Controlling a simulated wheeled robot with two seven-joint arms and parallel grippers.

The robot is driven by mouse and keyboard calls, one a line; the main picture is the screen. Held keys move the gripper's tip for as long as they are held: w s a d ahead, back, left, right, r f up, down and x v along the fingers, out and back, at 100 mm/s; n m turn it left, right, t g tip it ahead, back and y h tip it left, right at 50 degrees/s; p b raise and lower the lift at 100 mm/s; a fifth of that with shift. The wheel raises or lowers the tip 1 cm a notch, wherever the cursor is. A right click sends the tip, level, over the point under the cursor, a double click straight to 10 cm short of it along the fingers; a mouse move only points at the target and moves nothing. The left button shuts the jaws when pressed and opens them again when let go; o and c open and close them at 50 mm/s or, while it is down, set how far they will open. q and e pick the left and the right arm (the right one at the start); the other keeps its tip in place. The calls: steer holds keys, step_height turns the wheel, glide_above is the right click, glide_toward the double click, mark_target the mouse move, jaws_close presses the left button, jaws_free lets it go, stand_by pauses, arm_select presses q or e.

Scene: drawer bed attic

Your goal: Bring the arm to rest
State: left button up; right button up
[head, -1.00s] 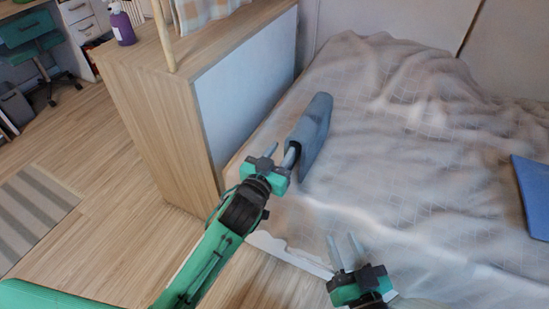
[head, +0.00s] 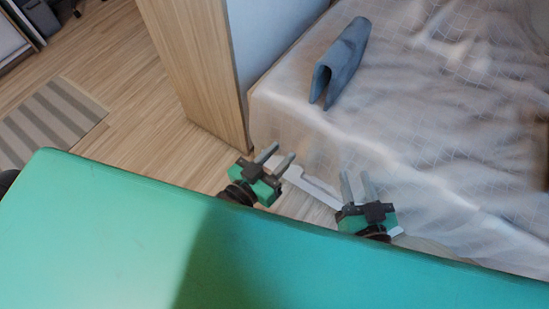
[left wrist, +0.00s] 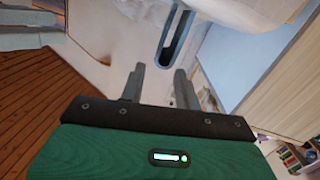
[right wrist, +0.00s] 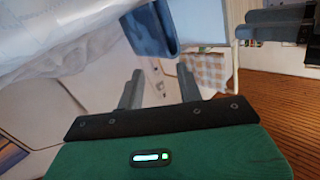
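My left gripper (head: 282,152) is open and empty in front of the bed's corner, in the middle of the head view. In the left wrist view its two fingers (left wrist: 160,72) stand apart with nothing between them. My right gripper (head: 355,175) is also open and empty, to the right of the left one. Its parted fingers (right wrist: 159,74) show in the right wrist view. A folded blue-grey item (head: 342,62) lies on the bed, apart from both grippers. It also shows in the left wrist view (left wrist: 176,42) and the right wrist view (right wrist: 150,30).
The bed (head: 430,130) with its pale rumpled cover fills the right side. A wooden cabinet (head: 190,60) stands left of it. A striped rug (head: 55,118) lies on the open wooden floor (head: 130,110). My own green body covers the lower part of the head view.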

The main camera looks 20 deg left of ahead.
arm_select(q)
steer(key=shift+v, duration=0.8)
steer(key=shift+d+f, duration=0.15)
